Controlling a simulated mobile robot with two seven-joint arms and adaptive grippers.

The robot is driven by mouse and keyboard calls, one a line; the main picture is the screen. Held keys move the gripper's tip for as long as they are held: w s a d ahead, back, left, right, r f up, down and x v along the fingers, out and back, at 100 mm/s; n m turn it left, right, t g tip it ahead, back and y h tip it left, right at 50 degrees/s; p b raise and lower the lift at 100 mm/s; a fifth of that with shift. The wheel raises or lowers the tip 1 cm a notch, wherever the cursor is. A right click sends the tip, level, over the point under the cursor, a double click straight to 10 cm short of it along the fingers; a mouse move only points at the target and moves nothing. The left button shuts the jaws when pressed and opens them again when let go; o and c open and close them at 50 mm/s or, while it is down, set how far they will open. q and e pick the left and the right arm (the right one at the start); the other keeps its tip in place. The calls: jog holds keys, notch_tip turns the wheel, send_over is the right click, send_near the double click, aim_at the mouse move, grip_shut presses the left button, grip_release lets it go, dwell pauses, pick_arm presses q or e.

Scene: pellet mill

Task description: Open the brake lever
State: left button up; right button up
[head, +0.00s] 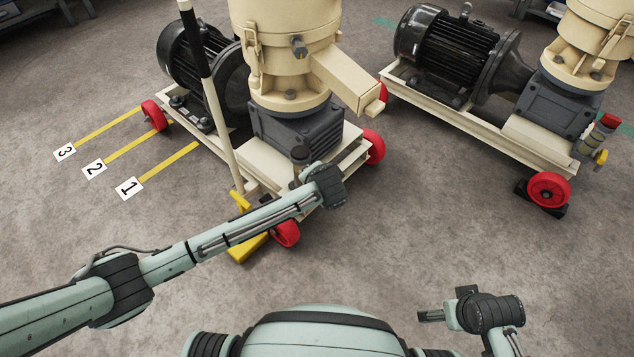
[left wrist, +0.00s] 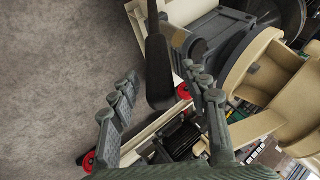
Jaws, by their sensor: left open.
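A long lever (head: 216,118) with a black grip and cream shaft leans beside the near pellet mill, down to a yellow foot (head: 250,247) by a red wheel.
The near mill (head: 285,30) stands on a cream wheeled frame with a black motor (head: 195,55). A second mill (head: 590,50) stands at right, its red wheel (head: 549,189) on black chocks. Yellow floor lines lead to numbered cards (head: 129,188). The floor between the mills is clear.

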pick_arm(q)
jog(key=a+v, duration=0.1)
jog(key=v, duration=0.6)
jog(key=shift+d, duration=0.45)
jog(key=shift+s, duration=0.15)
